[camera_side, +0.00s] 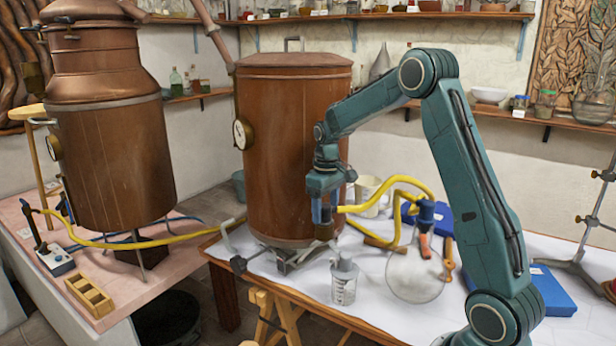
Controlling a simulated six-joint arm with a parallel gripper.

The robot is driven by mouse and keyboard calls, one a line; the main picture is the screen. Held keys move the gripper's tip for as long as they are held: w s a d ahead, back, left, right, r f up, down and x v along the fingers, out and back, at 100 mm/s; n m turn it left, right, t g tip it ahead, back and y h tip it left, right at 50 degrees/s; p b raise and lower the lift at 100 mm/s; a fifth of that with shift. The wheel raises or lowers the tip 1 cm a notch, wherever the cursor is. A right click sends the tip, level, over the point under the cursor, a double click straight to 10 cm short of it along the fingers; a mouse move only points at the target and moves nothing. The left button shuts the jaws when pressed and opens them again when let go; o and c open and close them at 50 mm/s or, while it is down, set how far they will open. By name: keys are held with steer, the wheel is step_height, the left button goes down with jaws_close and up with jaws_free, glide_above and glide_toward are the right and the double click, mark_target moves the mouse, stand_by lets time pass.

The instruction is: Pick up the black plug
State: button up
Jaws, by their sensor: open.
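My gripper (324,228) points down in front of the lower right side of the large copper vessel (285,140). It is open, and its fingertips are small and dark here. I cannot clearly make out a black plug. The fingertips and the dark fittings around them may hide it. A clear graduated bottle (344,288) with a grey top stands on the white table, below and slightly right of my gripper, apart from it.
A yellow hose (410,183) loops just right of my gripper. The table's front edge (300,292) is close.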

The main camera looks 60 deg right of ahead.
steer(key=c, duration=1.1)
steer(key=shift+r, duration=3.5)
steer(key=s, duration=1.8)
